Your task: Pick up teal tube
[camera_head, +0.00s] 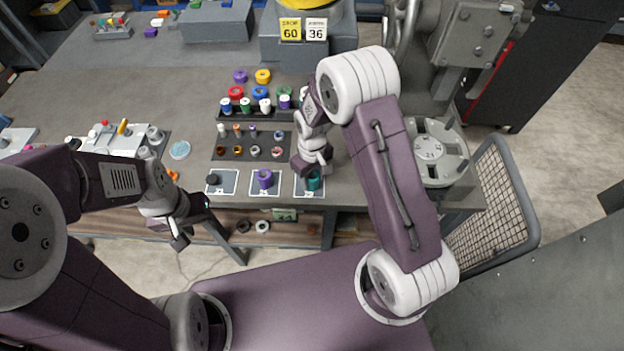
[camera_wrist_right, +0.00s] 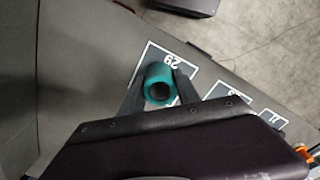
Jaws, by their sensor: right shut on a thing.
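The teal tube (camera_head: 314,182) stands upright on the rightmost white-bordered card at the table's front edge. In the right wrist view the teal tube (camera_wrist_right: 157,84) shows its round open top, between the two dark fingers of my right gripper (camera_wrist_right: 158,90). The right gripper (camera_head: 313,172) is shut on the tube from above, and its wrist hides part of the tube in the head view. My left gripper (camera_head: 180,232) hangs in front of the table's edge, away from the tube; whether its jaws are apart is unclear.
Behind are a dark mat (camera_head: 225,140) with small rings and a rack (camera_head: 250,112) of vials. A grey numbered disc (camera_head: 435,150) lies to the right.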

